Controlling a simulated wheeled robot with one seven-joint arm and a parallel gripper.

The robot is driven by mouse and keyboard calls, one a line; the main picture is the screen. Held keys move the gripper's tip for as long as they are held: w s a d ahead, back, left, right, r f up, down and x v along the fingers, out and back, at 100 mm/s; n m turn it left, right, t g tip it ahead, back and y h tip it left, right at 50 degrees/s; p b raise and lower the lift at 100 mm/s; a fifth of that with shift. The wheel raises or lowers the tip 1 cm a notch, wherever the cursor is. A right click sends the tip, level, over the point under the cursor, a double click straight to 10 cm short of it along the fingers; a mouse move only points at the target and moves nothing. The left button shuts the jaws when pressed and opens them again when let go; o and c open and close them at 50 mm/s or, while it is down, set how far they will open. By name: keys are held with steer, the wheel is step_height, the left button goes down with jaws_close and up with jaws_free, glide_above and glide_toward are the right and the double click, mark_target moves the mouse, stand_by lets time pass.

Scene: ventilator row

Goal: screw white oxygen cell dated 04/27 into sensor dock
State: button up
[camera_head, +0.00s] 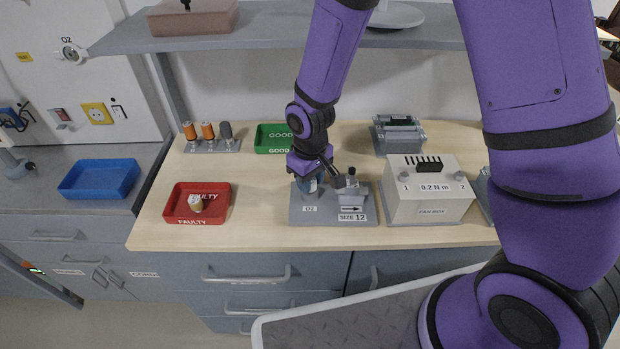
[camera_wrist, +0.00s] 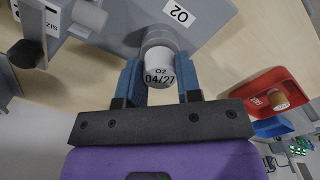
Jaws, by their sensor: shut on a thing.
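The white oxygen cell (camera_wrist: 160,72) marked "O2 04/27" sits between the two blue fingers of my gripper (camera_wrist: 160,85) in the wrist view. My gripper is shut on it. The far end of the cell meets a grey round socket of the sensor dock (camera_wrist: 130,25), labelled O2; how deep it sits cannot be told. In the head view my gripper (camera_head: 309,183) is at the left part of the grey dock (camera_head: 330,217), which carries O2 and SIZE 12 labels. My wrist hides most of the cell there.
A red FAULTY tray (camera_head: 178,211) holds a tan cell (camera_head: 196,203). A green GOOD tray (camera_head: 272,138) stands behind. Orange and grey cells stand on a rack (camera_head: 212,146) at back left. A 0.2 N m box (camera_head: 428,200) stands right of the dock. A blue tray (camera_head: 100,178) is far left.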

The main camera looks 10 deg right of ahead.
steer(key=m, duration=0.5)
steer(key=shift+m, duration=0.3)
steer(key=shift+m, duration=0.3)
steer(key=m, duration=0.5)
steer(key=o, duration=0.8)
